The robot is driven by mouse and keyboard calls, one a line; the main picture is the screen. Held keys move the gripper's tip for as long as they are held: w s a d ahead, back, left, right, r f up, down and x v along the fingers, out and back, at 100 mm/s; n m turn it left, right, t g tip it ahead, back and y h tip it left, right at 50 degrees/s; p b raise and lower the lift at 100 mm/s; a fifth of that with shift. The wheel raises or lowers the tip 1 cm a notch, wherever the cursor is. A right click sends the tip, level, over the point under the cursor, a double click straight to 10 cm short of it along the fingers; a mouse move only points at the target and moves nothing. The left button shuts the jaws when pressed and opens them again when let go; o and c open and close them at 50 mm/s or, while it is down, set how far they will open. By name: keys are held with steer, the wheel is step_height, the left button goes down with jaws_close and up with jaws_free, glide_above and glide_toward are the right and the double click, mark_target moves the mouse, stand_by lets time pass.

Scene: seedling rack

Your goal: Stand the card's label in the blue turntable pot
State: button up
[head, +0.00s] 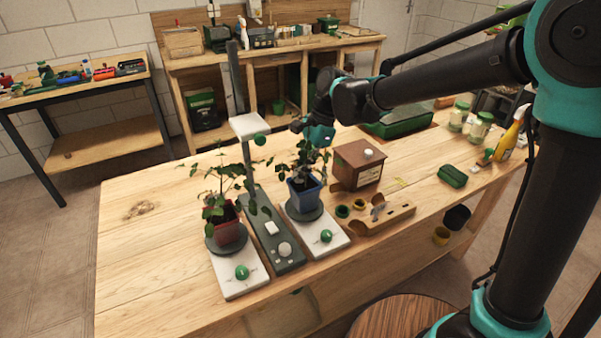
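The blue pot (303,196) holds a leafy plant and stands on a dark round turntable (304,213) on a white base with a green knob. My gripper (318,136) is over this plant, at its upper leaves. Its fingertips are small and partly lost among the leaves, so I cannot tell whether it is open or holds a label. A brown wooden box (352,166) with a white knob and a pale card-like patch on its front stands right of the blue pot. No label is clearly visible in the blue pot.
A red pot (229,231) with a plant stands on a second turntable at left. A grey post with a white plate (249,126) rises between the plants. A wooden holder (380,216) lies at right, with a green case (453,176) beyond. The bench's left end is clear.

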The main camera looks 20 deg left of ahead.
steer(key=shift+o, duration=1)
steer(key=v, duration=1.2)
steer(key=w+d+f+n+t, duration=0.15)
steer(key=d+f, duration=0.35)
steer(key=d, duration=0.5)
steer(key=w+d+f+n+t, duration=0.15)
steer(key=d+f, duration=0.35)
steer(key=d, duration=0.6)
steer(key=d+f+n+t, duration=0.25)
steer(key=d+f, duration=0.35)
steer(key=d, duration=0.4)
steer(key=s+d+f+n+t+h, duration=0.1)
steer(key=s+d+f, duration=0.2)
steer(key=d, duration=0.2)
steer(key=s+d+f+n+t+h, duration=0.1)
steer(key=s+d+f, duration=0.2)
steer(key=d, duration=0.3)
steer(key=shift+s+d+h, duration=0.2)
steer(key=shift+s+h, duration=0.15)
steer(key=shift+h, duration=0.05)
steer(key=shift+s+f, duration=0.1)
